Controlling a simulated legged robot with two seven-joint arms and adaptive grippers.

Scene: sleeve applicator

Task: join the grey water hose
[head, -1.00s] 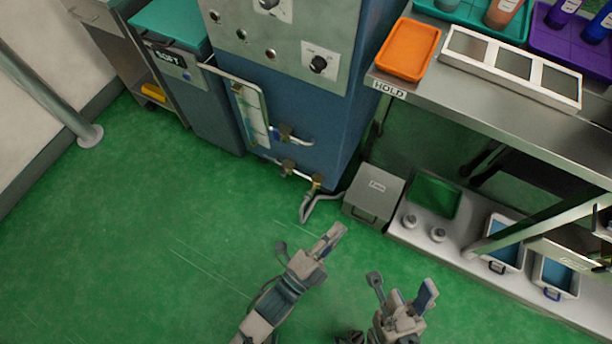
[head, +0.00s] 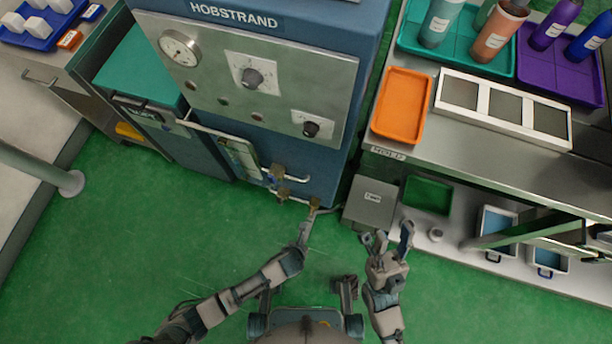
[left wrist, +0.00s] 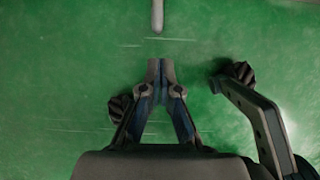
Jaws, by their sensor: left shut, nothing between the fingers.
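The grey hose shows in the left wrist view as a pale rounded end (left wrist: 157,15) at the top middle, just beyond my left fingertips and apart from them. In the head view the hose is mostly hidden near my left gripper. My right gripper (head: 390,238) is open and empty, to the right over the floor.
A grey box (head: 370,203) stands on the floor right of the fittings. A steel bench (head: 450,140) with an orange tray (head: 401,105) and a low shelf stands at the right. A pole (head: 35,165) stands at the left. Green floor (head: 170,250) is clear in front.

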